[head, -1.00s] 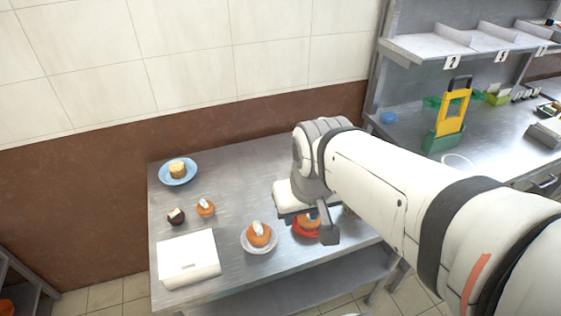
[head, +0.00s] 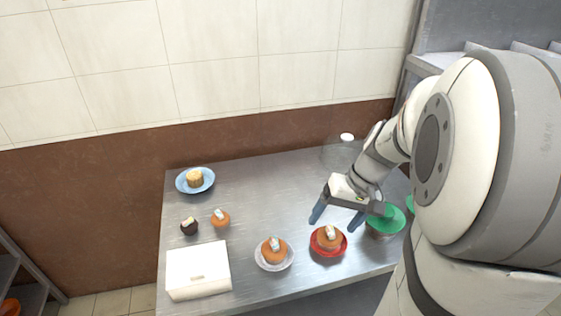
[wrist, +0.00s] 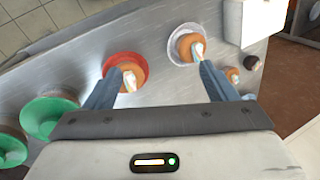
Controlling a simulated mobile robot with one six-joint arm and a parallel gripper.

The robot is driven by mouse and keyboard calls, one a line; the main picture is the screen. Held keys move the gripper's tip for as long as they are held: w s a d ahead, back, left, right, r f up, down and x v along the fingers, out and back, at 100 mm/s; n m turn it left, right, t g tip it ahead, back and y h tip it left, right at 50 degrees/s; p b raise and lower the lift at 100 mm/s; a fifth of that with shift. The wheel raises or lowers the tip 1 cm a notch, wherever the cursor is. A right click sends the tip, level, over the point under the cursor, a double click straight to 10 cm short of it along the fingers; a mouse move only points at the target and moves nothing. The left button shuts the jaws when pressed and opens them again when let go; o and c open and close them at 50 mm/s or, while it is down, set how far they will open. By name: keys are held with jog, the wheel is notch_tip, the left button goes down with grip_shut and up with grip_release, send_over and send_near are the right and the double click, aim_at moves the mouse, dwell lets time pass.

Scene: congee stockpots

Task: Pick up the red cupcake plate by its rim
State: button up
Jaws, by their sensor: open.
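The red plate (head: 329,255) with an orange cupcake (head: 328,237) on it rests on the steel table near its front edge. My gripper (head: 336,217) is open and empty, pointing down just behind the plate in the head view. In the wrist view the red plate (wrist: 120,57) shows beyond the left fingertip, which overlaps its near edge in the picture and hides part of it. I cannot tell whether the finger touches the plate. The right fingertip lies near a white plate (wrist: 172,47) in that picture.
The white plate (head: 290,259) with a cupcake stands left of the red one. Green round items (head: 390,216) stand close on the right. A white box (head: 198,272), loose cupcakes (head: 220,219) and a blue plate (head: 208,181) are on the left. A clear dome (head: 340,152) stands behind.

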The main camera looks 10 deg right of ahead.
aim_at(340, 237)
jog(key=w+d+f+m+t+y+b, duration=0.2)
jog(key=w+d+f+y+b, duration=0.15)
jog(key=d+f, duration=0.65)
jog(key=x, duration=0.4)
jog(key=p+x, duration=0.1)
jog(key=x, duration=0.2)
jog(key=shift+w, duration=0.4)
jog(key=shift+c, duration=0.6)
jog(key=c, duration=0.6)
